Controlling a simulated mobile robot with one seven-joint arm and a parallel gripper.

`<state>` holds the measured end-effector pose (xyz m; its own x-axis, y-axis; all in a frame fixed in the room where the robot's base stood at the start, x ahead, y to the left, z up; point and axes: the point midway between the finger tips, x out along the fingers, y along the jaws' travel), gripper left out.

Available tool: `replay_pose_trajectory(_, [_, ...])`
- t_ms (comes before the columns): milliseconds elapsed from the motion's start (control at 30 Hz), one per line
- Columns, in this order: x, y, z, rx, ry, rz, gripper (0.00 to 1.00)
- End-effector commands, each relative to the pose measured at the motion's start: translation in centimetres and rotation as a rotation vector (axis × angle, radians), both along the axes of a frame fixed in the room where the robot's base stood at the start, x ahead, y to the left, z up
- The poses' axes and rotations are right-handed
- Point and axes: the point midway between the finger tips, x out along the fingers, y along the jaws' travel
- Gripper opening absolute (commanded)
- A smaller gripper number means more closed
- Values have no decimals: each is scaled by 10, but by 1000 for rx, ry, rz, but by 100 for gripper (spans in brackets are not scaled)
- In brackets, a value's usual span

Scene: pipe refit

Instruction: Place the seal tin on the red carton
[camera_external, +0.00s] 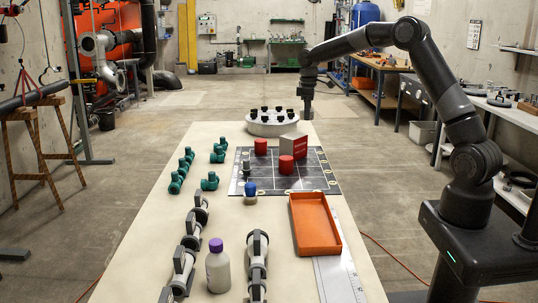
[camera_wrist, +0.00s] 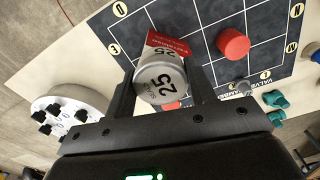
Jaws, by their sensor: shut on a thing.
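My gripper (camera_wrist: 160,95) is shut on a round grey-white tin (camera_wrist: 160,78) marked 25, which I take to be the seal tin; it fills the space between the fingers. In the external view my gripper (camera_external: 307,112) hangs at the far right of the long table, and the tin cannot be made out there. The red carton (camera_external: 301,147) stands upright on the dark gridded board, nearer the camera than my gripper. In the wrist view the carton (camera_wrist: 168,42) shows just past the tin, which hides part of it.
Two red cylinders (camera_external: 286,165) (camera_external: 260,147) stand on the gridded board (camera_external: 312,179) close to the carton. A white round holder with black knobs (camera_external: 266,127) is at the table's far end. Nearer are an orange tray (camera_external: 315,225), green fittings (camera_external: 210,182) and grey valves (camera_external: 258,262).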

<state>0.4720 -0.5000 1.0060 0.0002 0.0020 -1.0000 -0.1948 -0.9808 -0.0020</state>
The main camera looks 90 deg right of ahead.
Motion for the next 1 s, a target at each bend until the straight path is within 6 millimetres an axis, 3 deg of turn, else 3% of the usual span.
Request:
replay_pose_trajectory(100, [26, 8, -16, 1, 0, 3, 28])
replay_pose_trajectory(300, [48, 14, -30, 1, 0, 1, 28])
replay_pose_trajectory(467, [49, 14, -39, 0, 1, -1, 28])
replay_pose_trajectory(700, [49, 14, -70, 0, 1, 0, 28])
replay_pose_trajectory(1000, [49, 14, -72, -1, 0, 0, 28])
